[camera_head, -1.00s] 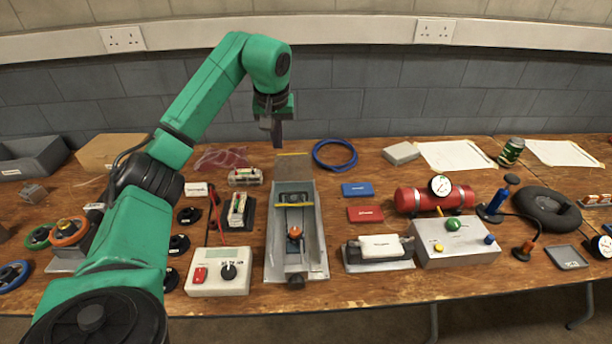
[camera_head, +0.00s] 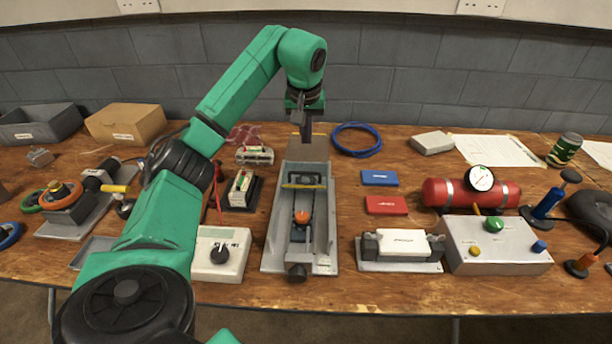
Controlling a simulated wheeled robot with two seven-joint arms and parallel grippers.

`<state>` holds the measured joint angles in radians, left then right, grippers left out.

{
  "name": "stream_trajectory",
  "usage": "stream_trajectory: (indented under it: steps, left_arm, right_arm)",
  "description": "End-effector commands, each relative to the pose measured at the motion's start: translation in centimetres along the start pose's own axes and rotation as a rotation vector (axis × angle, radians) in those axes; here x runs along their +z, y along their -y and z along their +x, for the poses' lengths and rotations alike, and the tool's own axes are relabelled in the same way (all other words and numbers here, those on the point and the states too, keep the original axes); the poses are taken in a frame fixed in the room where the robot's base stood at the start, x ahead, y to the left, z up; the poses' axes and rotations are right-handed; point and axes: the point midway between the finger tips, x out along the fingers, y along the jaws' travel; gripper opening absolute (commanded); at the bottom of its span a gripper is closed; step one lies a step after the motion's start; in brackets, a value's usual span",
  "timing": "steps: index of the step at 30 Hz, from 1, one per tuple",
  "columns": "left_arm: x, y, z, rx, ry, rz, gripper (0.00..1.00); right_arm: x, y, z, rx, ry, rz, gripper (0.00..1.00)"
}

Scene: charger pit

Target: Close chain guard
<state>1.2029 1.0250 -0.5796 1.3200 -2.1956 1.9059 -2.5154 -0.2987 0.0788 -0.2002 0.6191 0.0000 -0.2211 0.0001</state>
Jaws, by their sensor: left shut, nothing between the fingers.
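The chain guard is a long grey metal housing (camera_head: 271,235) in the middle of the table. Its top is open, and an orange-topped part (camera_head: 302,217) and a yellow bar (camera_head: 304,186) show inside. A grey panel (camera_head: 306,153), which looks like its raised lid, stands at the far end. My left gripper (camera_head: 305,134) points down at the top of this panel, shut with nothing in it. I cannot tell whether the fingers touch the panel. My right gripper is not in view.
A white control box (camera_head: 221,262) stands left of the housing. Blue (camera_head: 379,178) and red (camera_head: 386,205) blocks and a white-topped fixture (camera_head: 404,243) are on the right. A blue cable coil (camera_head: 356,139) lies behind, right of the panel.

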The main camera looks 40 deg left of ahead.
Motion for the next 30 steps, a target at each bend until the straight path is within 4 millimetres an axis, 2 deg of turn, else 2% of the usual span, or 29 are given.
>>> stream_trajectory:
  steps: [5, 16, 22, 30]
  left_arm:
    - [0.1, 0.0, 2.0, -0.001, 0.004, 0.0, 0.0]
    - [0.1, 0.0, 10.1, -0.001, 0.004, -0.001, 0.0]
    - [2.9, 0.1, 8.2, -0.001, 0.0, 0.002, 0.0]
    - [3.5, 0.0, 7.7, 0.001, 0.001, -0.001, 0.0]
  right_arm:
    - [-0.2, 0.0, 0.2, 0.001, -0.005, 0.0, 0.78]
    - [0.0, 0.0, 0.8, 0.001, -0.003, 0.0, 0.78]
    - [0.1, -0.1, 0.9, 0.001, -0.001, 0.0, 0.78]
    - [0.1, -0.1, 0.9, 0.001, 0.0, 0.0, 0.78]
